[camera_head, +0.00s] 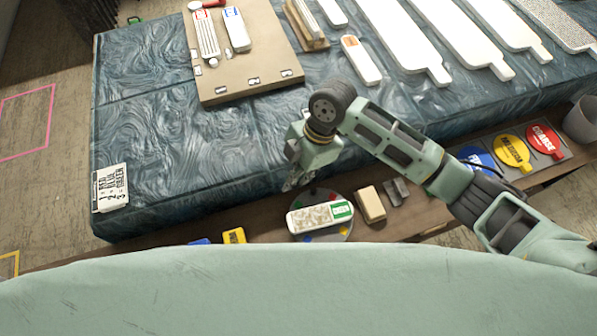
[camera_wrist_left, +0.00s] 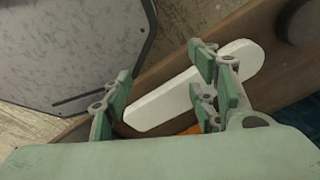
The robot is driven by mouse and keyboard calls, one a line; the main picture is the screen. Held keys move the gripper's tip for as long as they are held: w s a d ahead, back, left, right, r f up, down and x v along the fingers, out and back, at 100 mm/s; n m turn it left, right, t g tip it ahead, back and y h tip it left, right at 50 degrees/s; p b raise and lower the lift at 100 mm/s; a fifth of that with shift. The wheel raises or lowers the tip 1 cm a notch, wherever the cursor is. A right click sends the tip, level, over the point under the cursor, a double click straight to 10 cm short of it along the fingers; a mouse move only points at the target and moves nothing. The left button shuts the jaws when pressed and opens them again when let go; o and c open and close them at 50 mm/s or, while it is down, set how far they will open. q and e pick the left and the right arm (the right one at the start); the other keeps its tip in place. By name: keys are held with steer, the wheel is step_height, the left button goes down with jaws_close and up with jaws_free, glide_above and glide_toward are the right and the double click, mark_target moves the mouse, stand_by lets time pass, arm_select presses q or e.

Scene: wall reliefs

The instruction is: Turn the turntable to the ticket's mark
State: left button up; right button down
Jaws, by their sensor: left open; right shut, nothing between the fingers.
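The turntable (camera_head: 345,232) is a grey disc with coloured marks near the front edge. A white block (camera_head: 318,217) with a green end and a patterned face lies across it, hiding much of it. The ticket (camera_head: 110,188) is a white card on the blue marbled table's left front corner, with a few printed lines. My right gripper (camera_head: 289,186) is shut and empty, pointing down just behind the turntable's left side. My left gripper (camera_wrist_left: 160,97) is open in the left wrist view, above a white rounded bar (camera_wrist_left: 195,88); it is out of the head view.
The blue marbled table (camera_head: 150,130) carries a tan board (camera_head: 245,70) and several white paddles. On the brown front ledge, a tan block (camera_head: 370,204) and grey pieces (camera_head: 396,192) sit right of the turntable; a yellow tag (camera_head: 234,236) is left. Coloured discs and a grey cup (camera_head: 582,120) stand far right.

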glide_above(297, 199)
steer(key=s+a, duration=0.2)
step_height(297, 199, down, 5)
steer(key=x, duration=0.2)
steer(key=p+x, duration=0.1)
steer(key=shift+w+f, duration=0.2)
steer(key=shift+f, duration=0.2)
steer(key=w+d, duration=0.1)
steer(key=d+p, duration=0.1)
steer(key=shift+w+d, duration=0.35)
steer(key=shift+w+d+f, duration=0.1)
steer(key=shift+w+d, duration=0.1)
steer(key=shift+d, duration=0.2)
arm_select(q)
steer(key=s+r, duration=0.2)
steer(key=s, duration=0.1)
steer(key=shift+s+r, duration=0.15)
steer(key=shift+s, duration=0.1)
steer(key=shift+w+r+p, duration=0.25)
steer(key=shift+r+p, duration=0.15)
steer(key=shift+p, duration=0.25)
arm_select(e)
steer(key=shift+w+d+m, duration=0.35)
steer(key=shift+m, duration=0.35)
